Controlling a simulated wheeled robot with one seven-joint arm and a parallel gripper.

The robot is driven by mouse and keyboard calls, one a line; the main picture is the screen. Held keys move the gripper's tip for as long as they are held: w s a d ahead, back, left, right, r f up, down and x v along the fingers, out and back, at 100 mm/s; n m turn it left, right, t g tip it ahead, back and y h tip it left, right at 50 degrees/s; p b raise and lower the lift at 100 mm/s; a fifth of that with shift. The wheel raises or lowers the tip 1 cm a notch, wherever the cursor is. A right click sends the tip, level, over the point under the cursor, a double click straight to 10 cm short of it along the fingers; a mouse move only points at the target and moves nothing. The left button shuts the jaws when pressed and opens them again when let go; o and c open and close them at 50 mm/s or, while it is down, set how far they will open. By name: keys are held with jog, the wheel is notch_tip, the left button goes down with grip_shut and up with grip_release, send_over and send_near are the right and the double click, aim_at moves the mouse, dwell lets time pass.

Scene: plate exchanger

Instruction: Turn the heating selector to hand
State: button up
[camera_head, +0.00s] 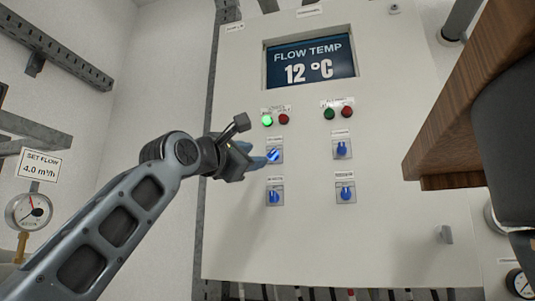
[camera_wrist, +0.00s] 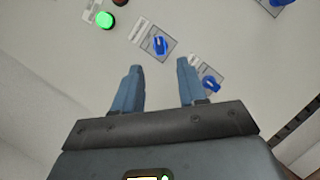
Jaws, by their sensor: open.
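The white control panel (camera_head: 300,230) carries blue selector knobs on grey plates in two columns. Their labels are too small to read, so I cannot tell which is the heating selector. My gripper (camera_head: 262,156) is at the upper left selector (camera_head: 274,154), its fingers partly overlapping that plate in the head view. In the wrist view my gripper (camera_wrist: 160,66) is open and empty. The upper left selector (camera_wrist: 160,44) lies ahead of the gap between the fingers, seemingly apart from them. The lower left selector (camera_wrist: 210,85) shows beside the right finger; it is also in the head view (camera_head: 274,196).
A lit green lamp (camera_head: 267,120) and a red lamp (camera_head: 284,119) sit above the left column. The upper right (camera_head: 342,149) and lower right (camera_head: 346,193) selectors are clear. The display (camera_head: 311,62) reads 12 °C. A wooden shelf (camera_head: 465,110) juts in at right.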

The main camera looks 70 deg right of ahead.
aim_at(270, 155)
jog(key=p+x, duration=0.2)
jog(key=x, duration=0.4)
jog(key=shift+r, duration=0.1)
jog(key=shift+s+d, duration=0.1)
jog(key=shift+d, duration=0.55)
jog(key=shift+c, duration=0.4)
grip_shut()
